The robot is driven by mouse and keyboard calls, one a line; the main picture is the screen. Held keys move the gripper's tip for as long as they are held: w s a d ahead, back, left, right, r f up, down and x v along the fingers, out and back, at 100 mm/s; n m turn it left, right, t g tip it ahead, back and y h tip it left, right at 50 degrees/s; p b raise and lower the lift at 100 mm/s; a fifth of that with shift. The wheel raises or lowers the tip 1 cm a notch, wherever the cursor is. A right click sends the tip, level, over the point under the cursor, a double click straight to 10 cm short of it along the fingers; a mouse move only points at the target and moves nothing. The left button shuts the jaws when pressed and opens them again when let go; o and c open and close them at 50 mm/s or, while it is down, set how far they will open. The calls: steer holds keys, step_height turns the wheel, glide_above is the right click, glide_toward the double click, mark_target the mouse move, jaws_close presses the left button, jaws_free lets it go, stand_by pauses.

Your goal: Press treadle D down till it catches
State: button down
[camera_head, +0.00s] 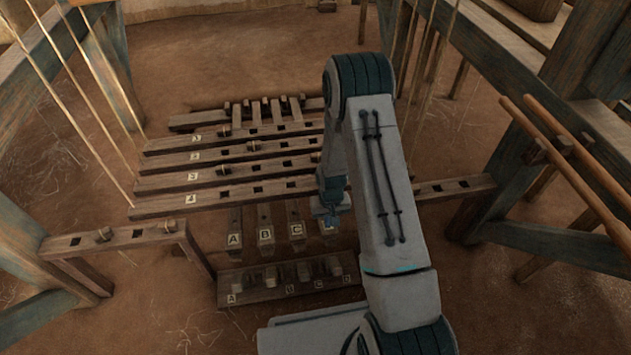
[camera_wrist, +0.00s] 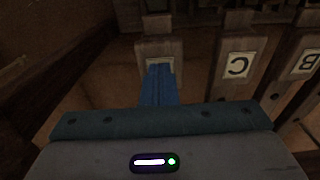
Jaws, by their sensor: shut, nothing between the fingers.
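Treadle D (camera_wrist: 158,48) is the leftmost wooden bar in the wrist view, with a pale label mostly covered by my blue fingers. My gripper (camera_wrist: 160,70) is shut and empty, its tips over that label; I cannot tell contact from a small gap. In the head view my gripper (camera_head: 329,222) points down at the right end of the treadle row and hides most of treadle D. Whether the treadle is lowered or caught is unclear. A dark catch board (camera_head: 262,294) with several wooden blocks lies in front of the treadles.
Treadles A (camera_head: 234,225), B (camera_head: 265,220) and C (camera_head: 295,217) stand left of my gripper in the head view. Numbered lams (camera_head: 225,198) cross just behind. Loom posts flank both sides, and hanging cords run at the left. Bare floor lies around.

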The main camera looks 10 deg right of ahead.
mark_target(328, 229)
stand_by(0.3)
steer(key=shift+f+b, duration=1.95)
steer(key=shift+f, duration=0.75)
step_height(328, 229, down, 7)
steer(key=shift+r+b, duration=0.2)
steer(key=shift+b, duration=0.25)
steer(key=shift+w, duration=0.1)
steer(key=shift+r+p, duration=1.8)
steer(key=shift+r, duration=0.8)
